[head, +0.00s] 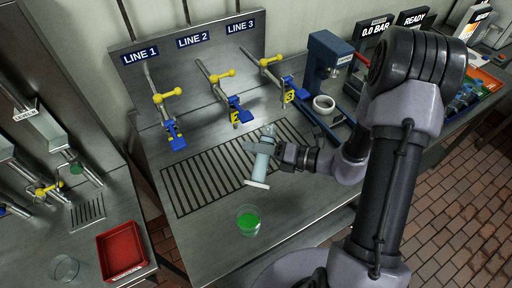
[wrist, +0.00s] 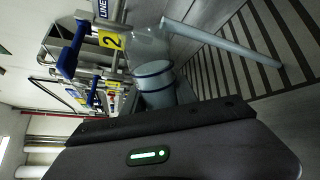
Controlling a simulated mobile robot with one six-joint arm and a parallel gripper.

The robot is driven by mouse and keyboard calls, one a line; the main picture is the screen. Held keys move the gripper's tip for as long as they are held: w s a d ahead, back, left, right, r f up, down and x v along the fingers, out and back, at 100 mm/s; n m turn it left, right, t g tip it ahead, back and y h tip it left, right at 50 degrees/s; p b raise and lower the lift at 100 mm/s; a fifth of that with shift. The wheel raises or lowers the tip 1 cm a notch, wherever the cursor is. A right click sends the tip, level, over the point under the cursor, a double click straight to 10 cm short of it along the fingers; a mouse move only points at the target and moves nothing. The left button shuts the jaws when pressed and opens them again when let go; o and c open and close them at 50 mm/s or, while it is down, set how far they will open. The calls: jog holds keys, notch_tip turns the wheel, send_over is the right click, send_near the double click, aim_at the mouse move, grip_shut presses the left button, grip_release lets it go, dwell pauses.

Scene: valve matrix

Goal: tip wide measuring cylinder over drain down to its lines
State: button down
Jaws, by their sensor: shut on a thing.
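The wide measuring cylinder (head: 263,161) is clear with pale liquid and a white foot (head: 257,184). My gripper (head: 284,153) is shut on its side and holds it above the right part of the drain grate (head: 185,192). It is tipped, mouth toward the line panel and foot toward me. In the wrist view, the cylinder (wrist: 152,80) shows two dark blue lines around it. A pale stream (wrist: 225,43) runs from its mouth toward the grate slats (wrist: 262,30). I cannot tell exactly how the liquid sits against the lines.
Blue-handled line taps (head: 238,110) stand behind. A red tray (head: 120,250) is at the lower left.

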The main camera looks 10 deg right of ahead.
dwell(0.5)
jog(key=shift+s+a+f+n+t+y+b, duration=0.2)
jog(key=shift+s+f+n+t+b, duration=0.45)
jog(key=shift+n+b, duration=2)
jog(key=shift+s+a+f+n+t+y+b, duration=0.15)
jog(key=shift+f+n+t+b, duration=0.55)
jog(key=shift+b, duration=3.7)
jog(key=shift+s+a+f+n+t+y+b, duration=0.1)
jog(key=shift+s+a+f+n+t+b, duration=0.25)
jog(key=shift+f+n+b, duration=1.6)
jog(key=r+b, duration=0.1)
jog(key=b, duration=0.2)
jog(key=shift+d+r, duration=0.1)
jog(key=shift+r, duration=0.25)
